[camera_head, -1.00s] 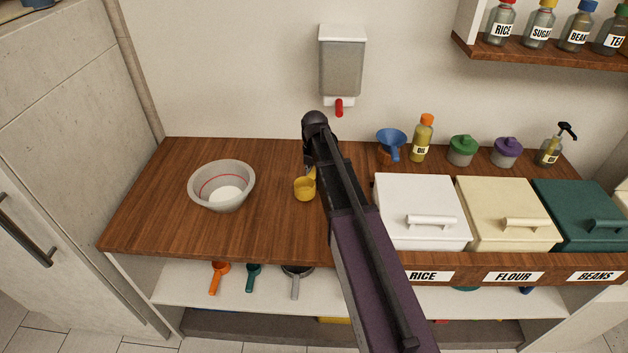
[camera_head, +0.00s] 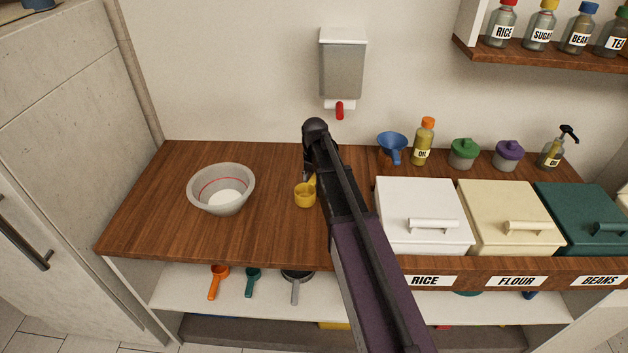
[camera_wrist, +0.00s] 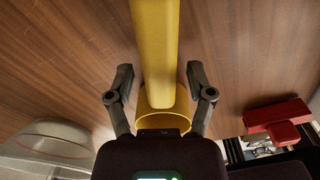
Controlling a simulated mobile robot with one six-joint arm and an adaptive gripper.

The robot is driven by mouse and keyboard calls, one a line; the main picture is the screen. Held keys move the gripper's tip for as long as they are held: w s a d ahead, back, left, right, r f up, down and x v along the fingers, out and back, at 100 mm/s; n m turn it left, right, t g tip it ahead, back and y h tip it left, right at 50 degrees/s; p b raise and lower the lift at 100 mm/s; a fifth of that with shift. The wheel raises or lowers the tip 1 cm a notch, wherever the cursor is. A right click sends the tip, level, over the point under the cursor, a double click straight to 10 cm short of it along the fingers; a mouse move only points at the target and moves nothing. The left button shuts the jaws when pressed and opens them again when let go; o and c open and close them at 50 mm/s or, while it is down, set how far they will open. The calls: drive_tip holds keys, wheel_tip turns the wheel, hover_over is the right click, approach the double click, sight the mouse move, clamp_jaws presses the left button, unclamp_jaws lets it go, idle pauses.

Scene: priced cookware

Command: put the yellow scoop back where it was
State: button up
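The yellow scoop (camera_head: 304,196) is at the middle of the wooden counter, left of the white bin. Its short handle rises towards my gripper (camera_head: 308,172), which is mostly hidden behind my own arm in the head view. In the wrist view, the scoop's yellow handle (camera_wrist: 155,50) runs between the two dark fingers of my gripper (camera_wrist: 159,68), with its round cup (camera_wrist: 156,122) below. A narrow gap shows between the handle and the fingers, so the gripper looks open around it. Whether the scoop rests fully on the counter is unclear.
A grey bowl (camera_head: 221,190) stands to the left. A wall dispenser (camera_head: 342,68) with a red lever is behind. The white RICE bin (camera_head: 420,205) is close on the right.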

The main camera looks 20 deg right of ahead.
sight(314, 177)
drive_tip(key=shift+r, duration=0.1)
wheel_tip(314, 177, up, 12)
drive_tip(key=p, duration=1.2)
idle(0.3)
drive_tip(key=shift+w+d+r+p, duration=0.1)
drive_tip(key=shift+r+p, duration=0.1)
drive_tip(key=shift+p, duration=0.1)
idle(0.6)
